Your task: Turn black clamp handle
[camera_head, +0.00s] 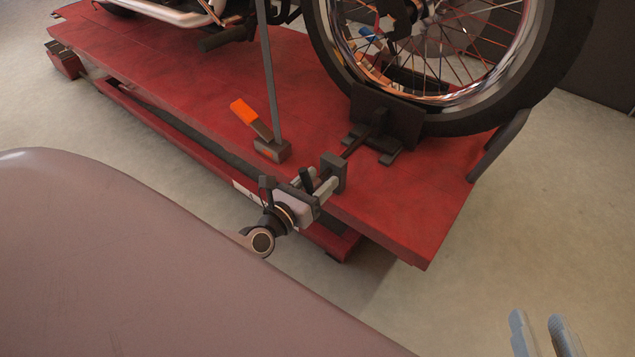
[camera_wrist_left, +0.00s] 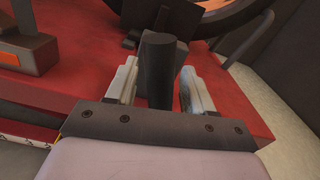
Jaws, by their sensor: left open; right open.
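The black clamp handle (camera_wrist_left: 157,72) stands as a dark cylinder between the fingers of my left gripper (camera_wrist_left: 159,78) in the left wrist view. The jaws are open, with a gap visible on each side of the handle. In the head view my left gripper (camera_head: 316,184) is at the clamp block (camera_head: 334,172) on the lift's near edge; the handle (camera_head: 307,180) is partly hidden by it. A rod runs from the block to the dark wheel clamp plate (camera_head: 388,118) against the tyre. My right gripper (camera_head: 540,335) is open and empty at the lower right.
The red lift platform (camera_head: 180,85) carries a motorcycle, its wheel (camera_head: 545,75) beside the clamp. An orange-handled lever (camera_head: 250,118) and a thin upright rod (camera_head: 270,80) stand left of the clamp. Bare floor (camera_head: 560,210) lies to the right.

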